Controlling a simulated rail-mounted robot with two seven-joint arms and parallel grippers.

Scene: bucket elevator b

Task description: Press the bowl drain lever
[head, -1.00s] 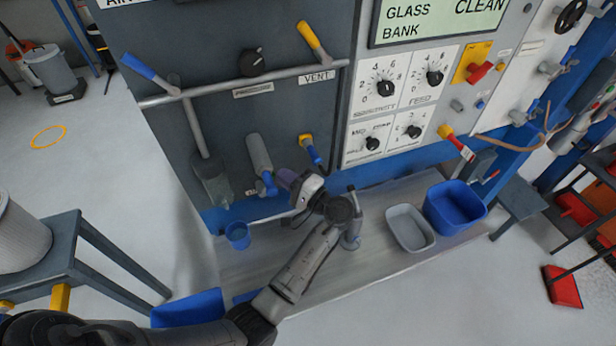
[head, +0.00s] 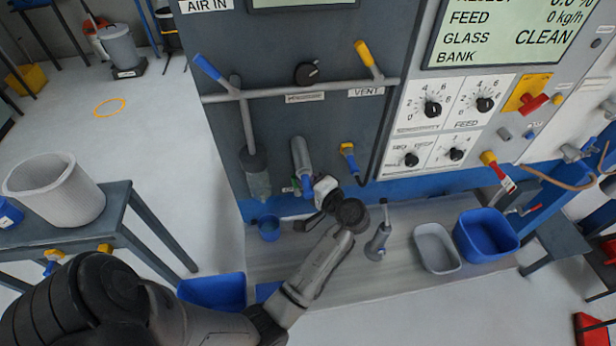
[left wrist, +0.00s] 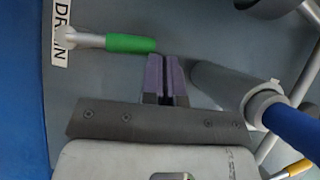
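The drain lever (left wrist: 130,43) has a green grip and a pale metal stem at the DRAIN label (left wrist: 62,35) in the left wrist view. In the head view, a small green patch (head: 290,190) shows beside my gripper, low on the grey panel. My left gripper (left wrist: 166,62) has purple-grey fingers held close together with nothing visible between them. Its tips lie just beside the free end of the green grip; contact cannot be told. In the head view my left gripper (head: 322,190) reaches the panel foot and its fingertips are hidden. A clear bowl (head: 258,182) hangs left of it. My right gripper is not in view.
A grey cylinder (head: 302,156) stands close above my gripper. A rail (head: 300,95) with blue and yellow handles crosses the panel. On the bench stand a blue cup (head: 268,228), a grey fitting (head: 379,240), a grey tray (head: 437,246) and a blue bin (head: 486,236).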

